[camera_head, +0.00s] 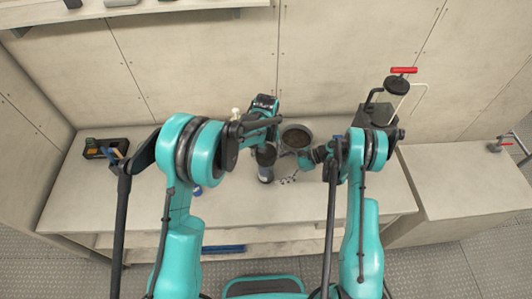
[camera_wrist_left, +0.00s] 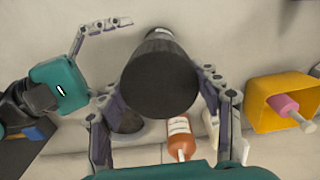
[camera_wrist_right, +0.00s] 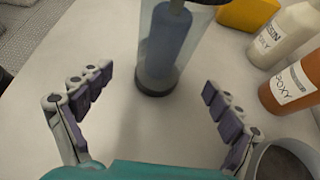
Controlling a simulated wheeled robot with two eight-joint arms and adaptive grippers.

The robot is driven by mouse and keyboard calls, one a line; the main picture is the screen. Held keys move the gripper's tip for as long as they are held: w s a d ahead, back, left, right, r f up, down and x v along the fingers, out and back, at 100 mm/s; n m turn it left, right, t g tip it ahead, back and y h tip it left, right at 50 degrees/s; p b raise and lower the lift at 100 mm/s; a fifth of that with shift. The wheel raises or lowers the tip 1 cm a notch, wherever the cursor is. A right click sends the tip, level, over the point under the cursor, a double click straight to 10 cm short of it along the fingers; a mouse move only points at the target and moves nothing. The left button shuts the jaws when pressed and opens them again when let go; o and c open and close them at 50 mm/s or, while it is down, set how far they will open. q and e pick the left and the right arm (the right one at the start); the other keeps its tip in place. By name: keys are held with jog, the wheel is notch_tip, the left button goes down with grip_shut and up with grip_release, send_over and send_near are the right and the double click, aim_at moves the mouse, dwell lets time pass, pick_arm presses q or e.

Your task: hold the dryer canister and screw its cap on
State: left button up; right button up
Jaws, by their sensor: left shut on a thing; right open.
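The dryer canister (camera_head: 266,172), a clear cylinder with a blue filling and a dark base, is upright over the bench; it also shows in the right wrist view (camera_wrist_right: 165,50). A black cap (camera_wrist_left: 160,80) is at its upper end. My left gripper (camera_head: 264,140) is shut on the cap from above, its fingers on both sides in the left wrist view. The cap hides the canister there, so I cannot tell whether it is threaded on. My right gripper (camera_wrist_right: 150,95) is open and empty, beside the canister's lower part and apart from it.
A grey pot (camera_head: 297,134) stands behind the canister. An orange bottle (camera_wrist_right: 295,85), a white bottle (camera_wrist_right: 285,35) and a yellow bin (camera_wrist_left: 265,95) are close by. A black device (camera_head: 105,148) lies at the bench's left, a pump-like unit (camera_head: 378,115) at the right. Bench space is free at front right.

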jog(key=shift+x, duration=2.2)
jog(key=shift+c, duration=0.4)
jog(key=c, duration=1.3)
